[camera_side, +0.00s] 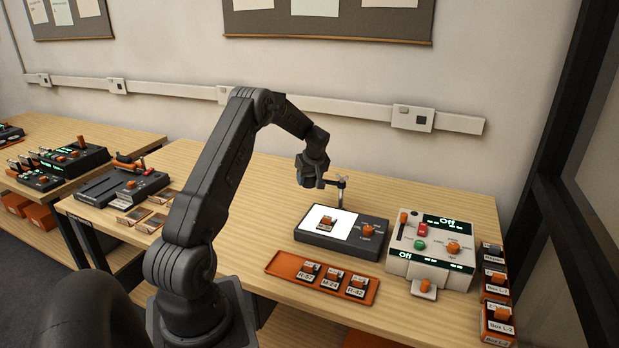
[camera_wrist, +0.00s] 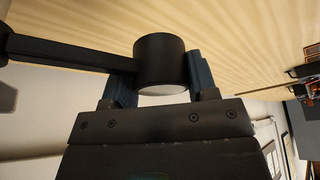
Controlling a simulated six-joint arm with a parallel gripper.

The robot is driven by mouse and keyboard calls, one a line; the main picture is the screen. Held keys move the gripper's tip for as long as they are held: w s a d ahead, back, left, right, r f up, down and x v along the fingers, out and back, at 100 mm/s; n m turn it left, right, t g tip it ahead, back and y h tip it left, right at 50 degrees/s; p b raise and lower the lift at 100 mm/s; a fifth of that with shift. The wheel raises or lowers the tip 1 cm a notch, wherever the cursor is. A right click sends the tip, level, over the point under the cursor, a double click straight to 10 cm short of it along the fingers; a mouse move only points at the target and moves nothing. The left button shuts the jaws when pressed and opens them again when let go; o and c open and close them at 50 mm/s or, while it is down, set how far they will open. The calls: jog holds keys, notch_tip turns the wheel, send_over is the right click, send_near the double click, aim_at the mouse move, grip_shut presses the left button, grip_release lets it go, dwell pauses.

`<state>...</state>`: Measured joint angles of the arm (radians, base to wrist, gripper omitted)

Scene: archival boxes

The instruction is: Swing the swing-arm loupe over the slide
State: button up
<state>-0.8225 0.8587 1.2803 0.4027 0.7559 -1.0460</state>
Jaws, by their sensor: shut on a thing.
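The loupe (camera_wrist: 160,62) is a black cylinder on a dark swing arm (camera_wrist: 70,52) that runs left in the wrist view. My gripper (camera_wrist: 157,78) is shut on the cylinder, with one finger on each side. In the side view my gripper (camera_side: 319,182) is beside the loupe's upright metal post (camera_side: 342,193), behind the light box (camera_side: 325,242). The slide (camera_side: 326,222), small with an orange handle, lies on the lit white panel (camera_side: 345,224). The gripper is behind and above the slide, not over it. The loupe is mostly hidden there.
An orange tray (camera_side: 273,268) with three labelled slides lies in front of the light box. A white control unit (camera_side: 432,251) stands to its right, and small labelled boxes (camera_side: 497,322) line the table's right edge. Bare wood (camera_side: 255,215) lies left of the light box.

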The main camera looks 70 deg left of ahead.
jog(key=shift+s+d+n+g, duration=0.25)
jog(key=shift+s+d+n, duration=0.1)
jog(key=shift+d+n, duration=0.25)
jog(key=shift+s+d+n+g, duration=0.25)
jog(key=shift+s+d+n, duration=0.1)
jog(key=shift+d+n, duration=0.25)
jog(key=d+n, duration=0.1)
jog(key=s+d+n+g, duration=0.1)
jog(key=d+n, duration=0.1)
jog(key=d+n+h, duration=0.1)
jog(key=d+n, duration=0.1)
jog(key=shift+s+g, duration=0.25)
jog(key=shift+g, duration=0.15)
jog(key=d+n, duration=0.1)
jog(key=d+n+h, duration=0.1)
jog(key=n, duration=0.1)
jog(key=d+n+g, duration=0.1)
jog(key=d+n, duration=0.1)
jog(key=shift+w+d, duration=0.1)
jog(key=shift+w, duration=0.25)
jog(key=shift+w+d+n+h, duration=0.25)
jog(key=shift+d+n+h, duration=0.1)
jog(key=shift+d+n, duration=0.25)
jog(key=shift+w+d+n+h, duration=0.25)
jog(key=shift+d+n+h, duration=0.15)
jog(key=shift+n, duration=0.2)
jog(key=shift+w+d+n+h, duration=0.45)
jog(key=shift+w+d+n, duration=0.5)
jog(key=shift+n, duration=0.35)
jog(key=shift+s, duration=0.1)
